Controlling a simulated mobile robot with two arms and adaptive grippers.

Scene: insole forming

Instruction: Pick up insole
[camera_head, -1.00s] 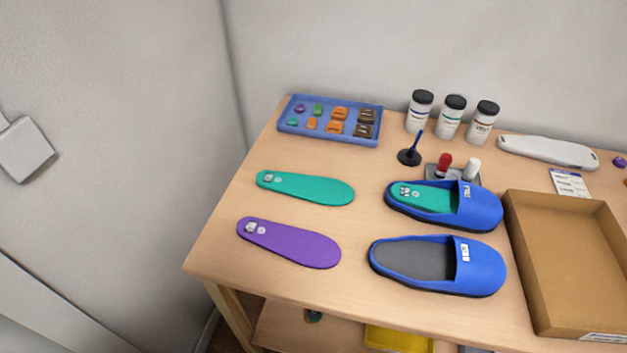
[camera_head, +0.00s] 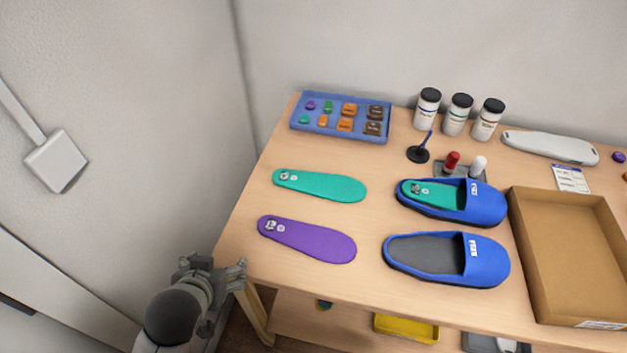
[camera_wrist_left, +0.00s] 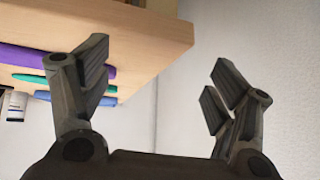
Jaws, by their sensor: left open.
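A green insole (camera_head: 320,186) and a purple insole (camera_head: 307,240) lie flat on the left part of the table. Another green insole (camera_head: 432,194) sits inside the back blue slipper (camera_head: 483,202). The front blue slipper (camera_head: 488,261) shows a grey footbed. My left gripper (camera_head: 215,264) is off the table's left edge, near its front corner, apart from the insoles. In the left wrist view my left gripper (camera_wrist_left: 160,90) is open and empty, with the purple insole (camera_wrist_left: 32,60) and the green insole (camera_wrist_left: 32,79) beyond its left finger. My right gripper is not in view.
A yellow bin (camera_head: 406,328) is below. Bare tabletop surrounds the loose insoles.

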